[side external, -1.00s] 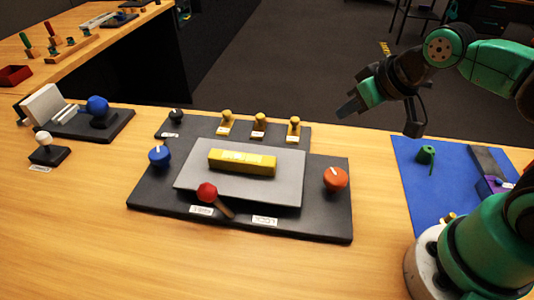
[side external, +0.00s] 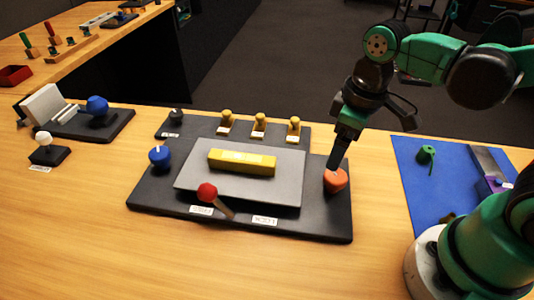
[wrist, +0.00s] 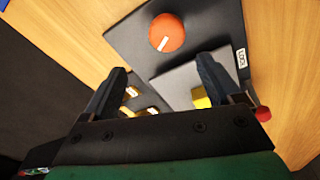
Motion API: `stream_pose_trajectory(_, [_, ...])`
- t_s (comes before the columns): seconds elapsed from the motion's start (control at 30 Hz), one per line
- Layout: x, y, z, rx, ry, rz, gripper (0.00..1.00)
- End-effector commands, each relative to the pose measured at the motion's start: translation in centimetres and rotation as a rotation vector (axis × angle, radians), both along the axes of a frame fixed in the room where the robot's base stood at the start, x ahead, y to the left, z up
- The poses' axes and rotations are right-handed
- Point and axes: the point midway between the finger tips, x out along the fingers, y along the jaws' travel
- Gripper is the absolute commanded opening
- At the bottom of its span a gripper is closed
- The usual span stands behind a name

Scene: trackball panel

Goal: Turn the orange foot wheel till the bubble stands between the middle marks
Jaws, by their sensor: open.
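The orange foot wheel (side external: 335,180) sits at the right end of the dark panel, with a pale line on its top; it also shows in the wrist view (wrist: 166,33). The yellow level (side external: 242,162) lies on the grey plate (side external: 290,185). Its bubble and marks are too small to read. My gripper (side external: 335,167) points down just above the orange wheel in the side view. In the wrist view its two fingers (wrist: 163,75) are apart with nothing between them, and the wheel shows beyond the fingertips. I cannot tell whether a finger touches the wheel.
A blue wheel (side external: 159,156) is at the panel's left. A red-knobbed lever (side external: 207,193) stands at the front. Several yellow knobs (side external: 260,122) line the back. A blue mat (side external: 415,180) with a green piece (side external: 427,153) lies to the right. The table front is clear.

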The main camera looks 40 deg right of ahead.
Motion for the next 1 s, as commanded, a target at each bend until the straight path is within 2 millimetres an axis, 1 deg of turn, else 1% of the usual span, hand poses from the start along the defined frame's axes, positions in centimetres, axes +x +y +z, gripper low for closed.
stream_pose_trajectory(0.1, [-0.5,0.5,-0.6,-0.016,0.087,0.075,0.84])
stream_pose_trajectory(0.2, [-0.7,0.6,-1.0,-0.02,0.112,0.095,0.84])
stream_pose_trajectory(0.33, [-0.6,0.6,-1.9,-0.02,0.112,0.095,0.84])
stream_pose_trajectory(0.5, [-0.7,0.5,-3.7,-0.019,0.111,0.093,0.84])
stream_pose_trajectory(0.7, [-0.6,0.5,-5.5,-0.02,0.11,0.093,0.84])
stream_pose_trajectory(0.83, [-0.7,0.5,-6.1,-0.02,0.11,0.092,0.84])
stream_pose_trajectory(1.0, [-0.7,0.5,-6.3,-0.019,0.109,0.092,0.84])
